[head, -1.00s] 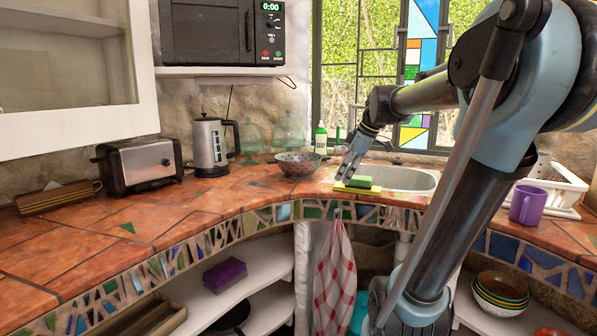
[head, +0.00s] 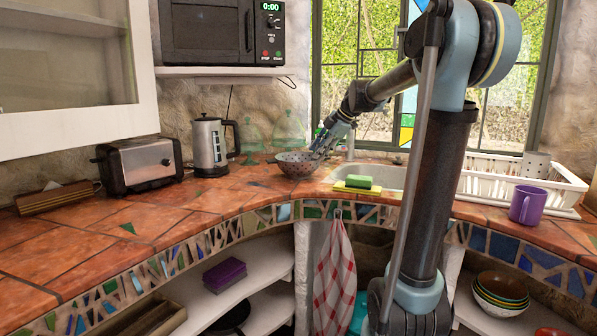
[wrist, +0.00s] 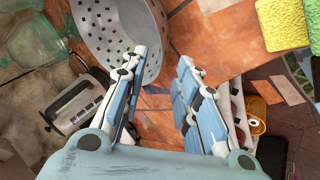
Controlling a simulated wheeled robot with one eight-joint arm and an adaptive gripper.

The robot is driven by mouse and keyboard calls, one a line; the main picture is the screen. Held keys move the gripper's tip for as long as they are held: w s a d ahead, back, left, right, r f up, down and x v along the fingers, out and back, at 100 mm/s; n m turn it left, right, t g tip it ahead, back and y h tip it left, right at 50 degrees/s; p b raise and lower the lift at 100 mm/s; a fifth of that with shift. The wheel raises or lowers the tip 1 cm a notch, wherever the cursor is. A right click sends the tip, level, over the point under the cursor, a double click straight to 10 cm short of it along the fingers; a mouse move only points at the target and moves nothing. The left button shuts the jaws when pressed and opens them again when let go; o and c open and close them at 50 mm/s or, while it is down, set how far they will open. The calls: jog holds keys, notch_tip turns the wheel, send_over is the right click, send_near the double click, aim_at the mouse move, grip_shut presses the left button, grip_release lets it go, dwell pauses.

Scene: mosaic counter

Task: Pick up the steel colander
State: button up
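The steel colander (head: 292,166) is a grey perforated bowl standing upright on the tiled counter, left of the sink. In the wrist view the colander (wrist: 98,28) fills the upper left, and its rim passes behind my left finger and shows partly in the gap between the fingers. My gripper (head: 320,152) is at the colander's right side in the head view, covering part of its right rim. In the wrist view my gripper (wrist: 163,62) is open, its two fingers apart with nothing clamped. I cannot tell whether a finger touches the rim.
A green sponge (head: 359,181) on a yellow one lies to the right, by the sink (head: 389,177). A kettle (head: 210,146) and a toaster (head: 140,165) stand to the left. A green glass item (head: 287,132) is behind the colander. Counter in front of the toaster is clear.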

send_near(298, 177)
jog(key=x, duration=0.5)
jog(key=shift+w+d, duration=0.1)
jog(key=shift+w, duration=0.1)
grip_shut()
